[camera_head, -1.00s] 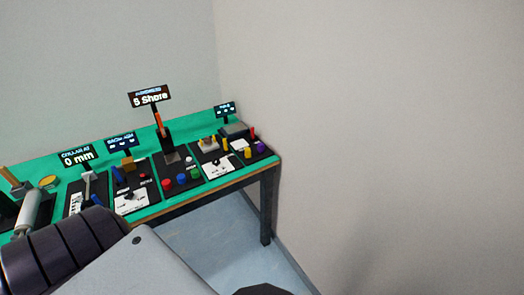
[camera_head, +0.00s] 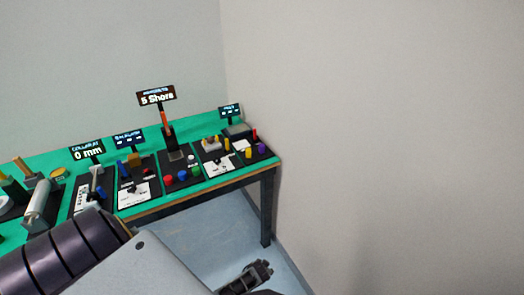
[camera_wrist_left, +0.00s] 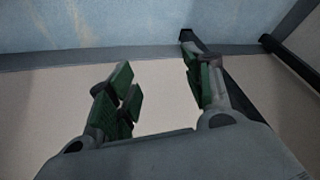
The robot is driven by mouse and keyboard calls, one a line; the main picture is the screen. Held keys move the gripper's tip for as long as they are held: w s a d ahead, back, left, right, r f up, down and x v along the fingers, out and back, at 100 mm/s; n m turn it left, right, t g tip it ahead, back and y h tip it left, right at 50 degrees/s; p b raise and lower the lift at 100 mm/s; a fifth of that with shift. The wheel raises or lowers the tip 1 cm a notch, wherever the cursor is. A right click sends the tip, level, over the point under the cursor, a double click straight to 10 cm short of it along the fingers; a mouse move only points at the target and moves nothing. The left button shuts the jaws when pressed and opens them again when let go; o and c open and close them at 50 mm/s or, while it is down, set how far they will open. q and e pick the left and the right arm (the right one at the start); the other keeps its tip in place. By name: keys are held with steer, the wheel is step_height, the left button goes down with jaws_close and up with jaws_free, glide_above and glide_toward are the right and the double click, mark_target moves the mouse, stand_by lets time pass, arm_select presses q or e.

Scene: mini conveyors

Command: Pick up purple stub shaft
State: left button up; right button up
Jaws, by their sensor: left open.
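The purple stub shaft (camera_head: 262,149) is a small purple piece on the dark board at the right end of the green table, in the head view.
A yellow peg (camera_head: 248,152) and a red peg (camera_head: 255,134) stand beside the purple piece. Several boards and small signs line the green table (camera_head: 150,206). A dark table leg (camera_head: 267,208) stands at the right corner. The wall (camera_head: 400,140) is close on the right.

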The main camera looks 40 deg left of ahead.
arm_select(q)
steer(key=w+a+r+n+t+y, duration=0.2)
steer(key=w+a+r, duration=0.1)
steer(key=w+r, duration=0.95)
steer(key=w+a+r+n+y, duration=0.2)
steer(key=w+a+r, duration=0.2)
steer(key=r, duration=0.8)
steer(key=w+a+r+n+t+y, duration=0.1)
steer(key=w+a+r+n+y, duration=0.1)
steer(key=r, duration=0.9)
steer(key=w+a+r+n+y, duration=0.2)
steer(key=w+a+r+n, duration=0.2)
steer(key=r, duration=0.8)
steer(key=w+a, duration=0.2)
steer(key=a, duration=0.1)
steer(key=shift+w+r+t, duration=0.15)
steer(key=shift+r+t, duration=0.15)
arm_select(e)
steer(key=shift+w+d+f, duration=0.15)
steer(key=shift+w+d, duration=0.15)
steer(key=shift+d, duration=0.05)
arm_select(q)
steer(key=shift+w+a, duration=0.1)
arm_select(e)
steer(key=shift+a+f, duration=0.1)
